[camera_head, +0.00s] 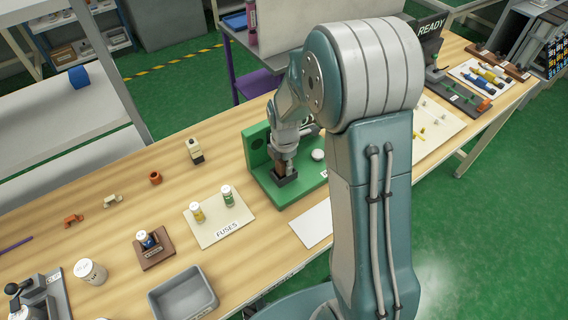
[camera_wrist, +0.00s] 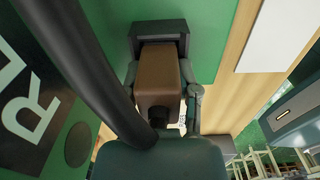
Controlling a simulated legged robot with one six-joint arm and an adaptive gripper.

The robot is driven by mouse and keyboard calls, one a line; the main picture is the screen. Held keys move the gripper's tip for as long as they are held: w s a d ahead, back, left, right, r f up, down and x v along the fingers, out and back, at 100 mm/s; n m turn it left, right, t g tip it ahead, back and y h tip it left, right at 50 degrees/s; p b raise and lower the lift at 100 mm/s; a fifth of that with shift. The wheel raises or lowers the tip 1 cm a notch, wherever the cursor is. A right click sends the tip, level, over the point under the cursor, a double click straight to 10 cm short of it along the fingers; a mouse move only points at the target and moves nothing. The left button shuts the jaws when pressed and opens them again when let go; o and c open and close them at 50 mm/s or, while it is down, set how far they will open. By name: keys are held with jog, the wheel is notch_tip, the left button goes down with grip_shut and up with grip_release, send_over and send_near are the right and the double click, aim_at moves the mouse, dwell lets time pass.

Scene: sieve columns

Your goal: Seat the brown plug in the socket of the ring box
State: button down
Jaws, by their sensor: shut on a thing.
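The brown plug (camera_wrist: 158,72) is held between the fingers of my gripper (camera_wrist: 161,92) in the wrist view. Its far end meets the opening of a dark grey socket (camera_wrist: 165,27); I cannot tell how deep it sits. In the head view my gripper (camera_head: 284,160) points down over the same dark socket (camera_head: 286,180), with a little of the brown plug (camera_head: 281,168) showing. The socket stands on the green base of the ring box (camera_head: 270,190), whose upright green panel has a round hole. My arm hides part of the box.
A white disc (camera_head: 317,155) lies on the green base, right of my gripper. A fuses card (camera_head: 222,232) with two small jars lies to the left. A grey bin (camera_head: 183,296) and a brown block (camera_head: 153,250) stand nearer. A white sheet (camera_head: 312,224) lies in front of the box.

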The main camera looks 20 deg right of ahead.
jog(key=shift+a, duration=0.1)
jog(key=shift+f, duration=0.1)
jog(key=shift+c, duration=1.7)
grip_release()
jog(key=shift+a, duration=0.15)
